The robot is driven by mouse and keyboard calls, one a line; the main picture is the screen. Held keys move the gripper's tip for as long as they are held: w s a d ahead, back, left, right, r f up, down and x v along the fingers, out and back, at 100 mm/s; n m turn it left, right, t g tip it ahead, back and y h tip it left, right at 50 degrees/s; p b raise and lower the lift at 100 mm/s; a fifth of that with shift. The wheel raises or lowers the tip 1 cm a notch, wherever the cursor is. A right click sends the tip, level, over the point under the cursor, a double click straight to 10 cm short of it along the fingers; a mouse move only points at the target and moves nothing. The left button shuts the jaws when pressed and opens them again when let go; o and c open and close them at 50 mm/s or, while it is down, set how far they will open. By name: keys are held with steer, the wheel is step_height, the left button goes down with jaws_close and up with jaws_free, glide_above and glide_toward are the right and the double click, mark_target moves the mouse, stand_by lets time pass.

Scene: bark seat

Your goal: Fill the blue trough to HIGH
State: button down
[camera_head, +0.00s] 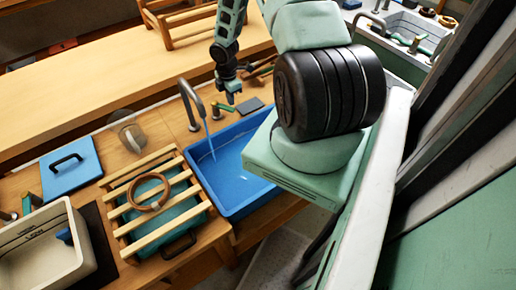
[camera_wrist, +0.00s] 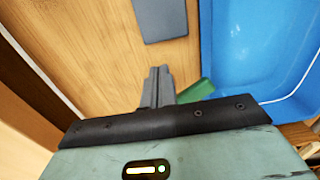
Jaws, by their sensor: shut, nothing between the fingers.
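The blue trough (camera_head: 203,181) sits at the counter's edge, partly hidden by my arm. A thin stream runs into it from the curved grey spout (camera_head: 186,92). Its interior is blue, and I cannot read the water level or a HIGH mark. In the wrist view the trough (camera_wrist: 232,60) is at the right, with a pale line along its inside. My gripper (camera_head: 231,98) is above the counter behind the trough, near the spout. In the wrist view my gripper (camera_wrist: 159,72) has its fingers together and empty. A green piece (camera_wrist: 195,92) shows partly behind the fingers.
A dark grey slab (camera_head: 250,106) lies behind the trough; it also shows in the wrist view (camera_wrist: 163,18). A slatted wooden rack (camera_head: 135,196) with a brown ring (camera_head: 148,206) stands left. Farther left are a blue lid (camera_head: 72,170) and a cream basin (camera_head: 78,222).

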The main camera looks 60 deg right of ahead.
mark_target(226, 108)
steer(key=shift+a, duration=0.1)
steer(key=shift+s+a+b, duration=0.15)
steer(key=shift+s+a, duration=0.05)
steer(key=shift+a, duration=0.55)
steer(key=shift+s+a+b, duration=0.15)
steer(key=shift+s+a, duration=0.05)
steer(key=shift+a, duration=0.6)
steer(key=shift+s+a+b, duration=0.15)
steer(key=shift+s+a, duration=0.05)
steer(key=shift+a, duration=0.55)
step_height(226, 108, up, 6)
steer(key=d+p, duration=0.1)
steer(key=p, duration=0.5)
steer(key=shift+d, duration=0.4)
